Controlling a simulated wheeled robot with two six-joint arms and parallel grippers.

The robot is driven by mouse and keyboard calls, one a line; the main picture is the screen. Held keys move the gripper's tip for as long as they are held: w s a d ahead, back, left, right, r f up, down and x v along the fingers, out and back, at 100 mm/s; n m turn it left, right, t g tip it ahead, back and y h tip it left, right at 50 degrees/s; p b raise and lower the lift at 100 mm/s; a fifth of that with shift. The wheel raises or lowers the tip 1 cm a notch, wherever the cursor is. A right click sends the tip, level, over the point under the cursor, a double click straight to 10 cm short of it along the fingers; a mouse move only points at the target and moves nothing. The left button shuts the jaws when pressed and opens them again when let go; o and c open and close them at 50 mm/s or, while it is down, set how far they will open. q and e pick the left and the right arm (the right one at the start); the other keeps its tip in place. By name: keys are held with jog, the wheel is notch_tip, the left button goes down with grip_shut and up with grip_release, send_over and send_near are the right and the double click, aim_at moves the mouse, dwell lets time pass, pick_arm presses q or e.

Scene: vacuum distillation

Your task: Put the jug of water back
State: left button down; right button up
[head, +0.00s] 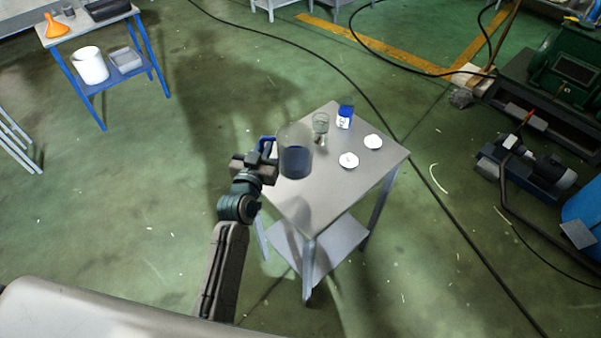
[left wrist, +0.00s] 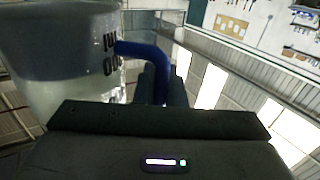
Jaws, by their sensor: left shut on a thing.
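The jug of water (head: 296,150) is a translucent grey vessel with a blue handle and dark contents. It is at the left side of the small metal table (head: 320,205) in the head view. My left gripper (head: 265,163) is shut on the jug's blue handle. In the left wrist view the jug (left wrist: 60,50) fills the upper left, and its blue handle (left wrist: 150,52) runs down between the fingers (left wrist: 163,85). I cannot tell whether the jug's base touches the tabletop. My right gripper is not in view.
On the table stand a clear glass (head: 320,124), a blue-and-white container (head: 345,115) and two white dishes, one nearer (head: 348,160) and one farther (head: 373,142). A blue-legged bench (head: 85,35) stands at the upper left. Cables and machinery lie to the right.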

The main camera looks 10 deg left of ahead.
pick_arm(q)
jog(key=w, duration=0.5)
jog(key=f+b, duration=0.6)
jog(key=shift+w+a+f, duration=0.15)
jog(key=shift+w+f, duration=0.05)
jog(key=shift+f, duration=0.2)
notch_tip(320, 180, down, 3)
jog(key=b, duration=0.2)
jog(key=shift+b, duration=0.35)
jog(key=shift+f, duration=0.1)
jog(key=c, duration=1.5)
grip_release()
